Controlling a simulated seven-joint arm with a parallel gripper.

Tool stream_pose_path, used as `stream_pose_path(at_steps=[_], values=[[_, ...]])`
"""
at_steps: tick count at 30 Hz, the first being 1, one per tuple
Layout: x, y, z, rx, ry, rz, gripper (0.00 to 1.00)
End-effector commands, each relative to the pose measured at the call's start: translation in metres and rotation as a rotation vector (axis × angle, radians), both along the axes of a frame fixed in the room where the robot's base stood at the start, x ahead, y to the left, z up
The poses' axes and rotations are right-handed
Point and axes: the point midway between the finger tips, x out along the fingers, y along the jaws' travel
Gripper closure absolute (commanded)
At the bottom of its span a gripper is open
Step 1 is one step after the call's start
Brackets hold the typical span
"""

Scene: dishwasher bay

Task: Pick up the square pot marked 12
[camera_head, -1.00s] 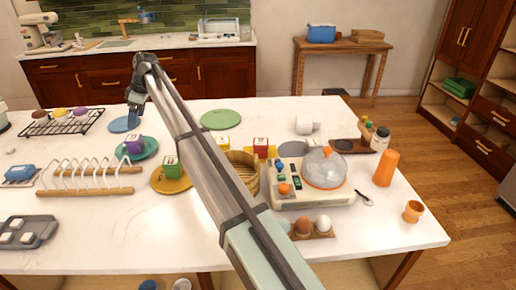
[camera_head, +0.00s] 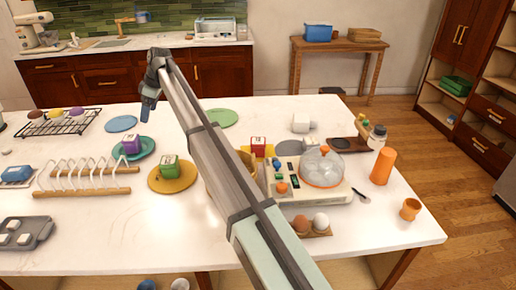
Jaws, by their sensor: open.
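Three small square pots with pale marked tops stand on the white table. A purple pot (camera_head: 131,145) is on a teal plate (camera_head: 148,152), a green pot (camera_head: 169,166) is on a yellow plate (camera_head: 158,184), and a red pot (camera_head: 258,147) is on a yellow mat right of my arm. The marks are too small to read, so I cannot tell which is 12. My gripper (camera_head: 147,117) points down, empty, above the table and appears just above and right of the purple pot. Its fingers are small and dark here.
A toast rack (camera_head: 85,190) stands left of the green pot, and a wire rack (camera_head: 58,123) farther back. A blue plate (camera_head: 121,124) and green plate (camera_head: 222,118) are flat. My arm partly hides a wooden bowl. An egg cooker (camera_head: 322,168) stands on the right.

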Motion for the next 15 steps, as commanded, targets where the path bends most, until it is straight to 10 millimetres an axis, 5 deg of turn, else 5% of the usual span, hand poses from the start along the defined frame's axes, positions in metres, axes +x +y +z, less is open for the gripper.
stream_pose_path(at_steps=[3, 7, 15], values=[[0.028, -0.067, 0.011, 0.006, -0.012, -0.075, 0.11], [0.04, -0.143, 0.022, 0.01, -0.028, -0.154, 0.11], [0.025, -0.277, 0.031, -0.051, -0.061, -0.291, 0.11]])
